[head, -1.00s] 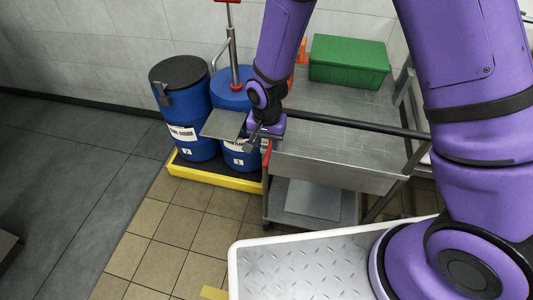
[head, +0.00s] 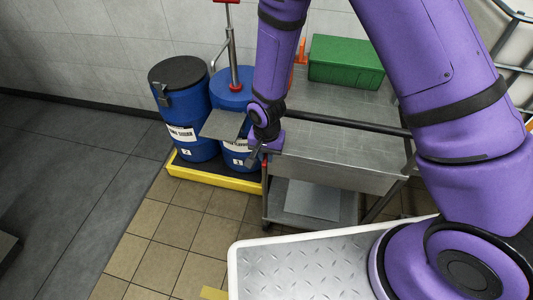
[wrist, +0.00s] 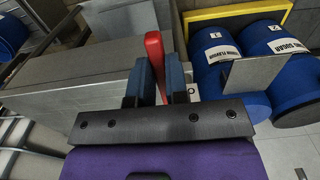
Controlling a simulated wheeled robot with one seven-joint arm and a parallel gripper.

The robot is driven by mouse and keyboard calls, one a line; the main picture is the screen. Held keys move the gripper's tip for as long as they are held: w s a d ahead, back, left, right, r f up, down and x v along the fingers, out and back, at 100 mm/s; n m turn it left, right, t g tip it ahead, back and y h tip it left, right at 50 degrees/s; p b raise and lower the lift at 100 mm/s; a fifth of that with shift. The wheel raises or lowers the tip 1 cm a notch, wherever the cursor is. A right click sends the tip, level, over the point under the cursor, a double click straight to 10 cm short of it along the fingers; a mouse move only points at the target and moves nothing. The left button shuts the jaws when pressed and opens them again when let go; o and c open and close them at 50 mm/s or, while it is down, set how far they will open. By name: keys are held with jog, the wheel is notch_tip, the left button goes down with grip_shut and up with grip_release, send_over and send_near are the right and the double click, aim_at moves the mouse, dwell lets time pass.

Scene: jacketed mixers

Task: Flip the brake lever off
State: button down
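The brake lever is a red handle (wrist: 154,52) at the side of the grey steel cart (head: 330,160). In the wrist view it stands between the two dark blue fingers of my gripper (wrist: 158,82), which are close together around it. The gap between the fingers is about as wide as the lever, so my gripper looks shut on it. In the head view my gripper (head: 255,158) is at the cart's left front corner, and only a small red part of the lever (head: 265,166) shows below it.
Two blue drums (head: 183,125) stand in a yellow-edged tray (head: 215,178) left of the cart. A red-handled pump rises from one. A grey plate (head: 222,125) juts out beside my gripper. A green box (head: 346,62) sits on the cart. Tiled floor (head: 165,240) is free in front.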

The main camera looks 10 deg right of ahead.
jog(key=shift+r, duration=0.1)
jog(key=shift+w+d+r+g, duration=0.1)
jog(key=shift+w+r+g, duration=0.05)
jog(key=shift+r+g, duration=0.5)
jog(key=c, duration=1.1)
grip_release()
jog(key=r, duration=0.3)
jog(key=w+r, duration=0.1)
jog(key=r, duration=0.6)
jog(key=shift+w+d+r, duration=0.15)
jog(key=shift+d+r, duration=0.05)
jog(key=shift+r, duration=0.15)
